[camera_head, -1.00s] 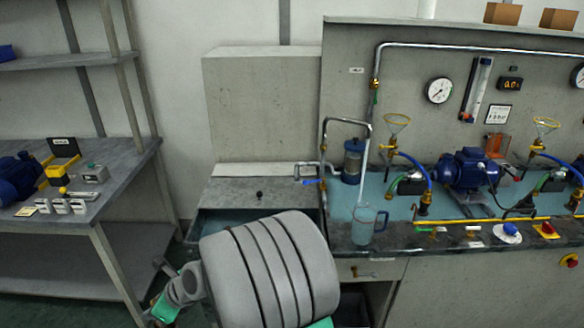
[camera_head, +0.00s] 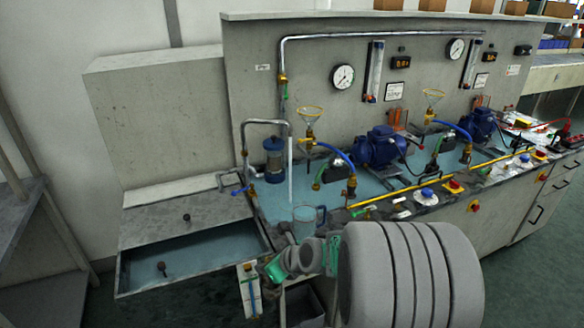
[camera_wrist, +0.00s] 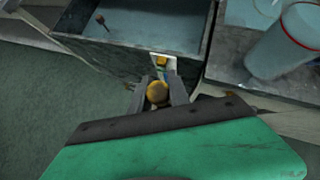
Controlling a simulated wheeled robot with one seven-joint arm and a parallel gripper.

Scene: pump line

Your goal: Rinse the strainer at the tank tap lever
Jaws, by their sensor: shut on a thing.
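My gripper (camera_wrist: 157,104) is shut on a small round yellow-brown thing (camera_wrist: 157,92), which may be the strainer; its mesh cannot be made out. In the head view my wrist hides most of the fingers, low in front of the tank's right corner. The tank (camera_head: 190,284) is an open grey trough with water, left of the bench. The tap lever (camera_head: 238,190) is blue, on the pipe at the tank's right rear, apart from my gripper. A bent metal spout (camera_head: 262,122) rises there, with a pale vertical stream or tube (camera_head: 290,170) below it.
A clear jug (camera_head: 303,222) stands on the bench's front edge near my wrist. It also shows in the wrist view (camera_wrist: 285,45). A white gauge card (camera_head: 247,287) is at the tank's front corner. A blue canister (camera_head: 273,160) and pumps (camera_head: 380,147) stand behind. Floor at left is free.

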